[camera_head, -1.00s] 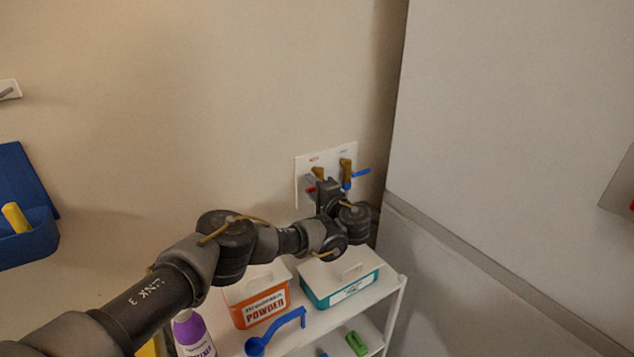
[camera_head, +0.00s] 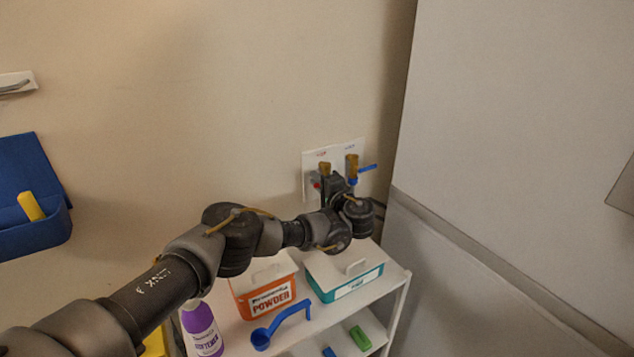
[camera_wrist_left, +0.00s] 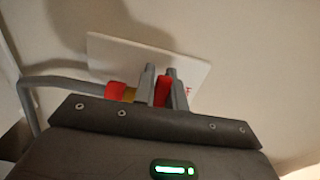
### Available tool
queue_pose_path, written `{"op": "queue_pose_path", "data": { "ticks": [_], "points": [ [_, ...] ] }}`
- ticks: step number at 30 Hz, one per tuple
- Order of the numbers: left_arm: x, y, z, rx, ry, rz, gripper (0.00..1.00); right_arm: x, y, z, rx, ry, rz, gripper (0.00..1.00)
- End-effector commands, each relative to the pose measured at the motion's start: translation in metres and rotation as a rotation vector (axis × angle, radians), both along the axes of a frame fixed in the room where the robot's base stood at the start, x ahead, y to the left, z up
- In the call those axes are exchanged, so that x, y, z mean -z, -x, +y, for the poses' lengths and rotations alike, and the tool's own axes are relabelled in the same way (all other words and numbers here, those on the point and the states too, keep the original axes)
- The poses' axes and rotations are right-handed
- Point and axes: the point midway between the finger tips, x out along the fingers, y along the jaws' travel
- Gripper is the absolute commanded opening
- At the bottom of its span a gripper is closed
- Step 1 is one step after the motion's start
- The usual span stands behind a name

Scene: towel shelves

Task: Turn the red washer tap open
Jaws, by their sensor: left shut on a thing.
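The red washer tap (camera_head: 316,184) is on a white wall plate (camera_head: 309,163), left of a brass tap with a blue lever (camera_head: 367,168). My left gripper (camera_head: 324,184) is at the red tap and mostly hides it in the head view. In the left wrist view, the two grey fingers (camera_wrist_left: 162,88) are shut on the red tap's handle, with red (camera_wrist_left: 162,91) showing between them. More red (camera_wrist_left: 117,91) and some brass show left of the fingers, in front of the plate (camera_wrist_left: 190,66). The handle's exact angle is hard to tell. My right gripper is out of view.
Below my arm, a white shelf (camera_head: 318,310) holds an orange powder box (camera_head: 265,301), a teal box (camera_head: 352,286), a blue scoop (camera_head: 282,325) and a purple bottle (camera_head: 202,328). A large pale panel (camera_head: 510,130) stands close on the right.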

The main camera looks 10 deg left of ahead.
Motion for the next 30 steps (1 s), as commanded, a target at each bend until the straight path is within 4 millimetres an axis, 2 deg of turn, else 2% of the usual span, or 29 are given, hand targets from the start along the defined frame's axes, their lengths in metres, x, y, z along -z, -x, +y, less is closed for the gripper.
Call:
{"op": "queue_pose_path", "data": {
  "ticks": [21,30],
  "points": [
    [0.022,-0.004,-0.004,0.001,0.331,-0.334,0.00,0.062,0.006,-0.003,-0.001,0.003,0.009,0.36],
    [0.023,-0.005,-0.005,0.001,0.404,-0.407,0.00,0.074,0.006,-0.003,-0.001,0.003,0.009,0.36]
  ]
}}
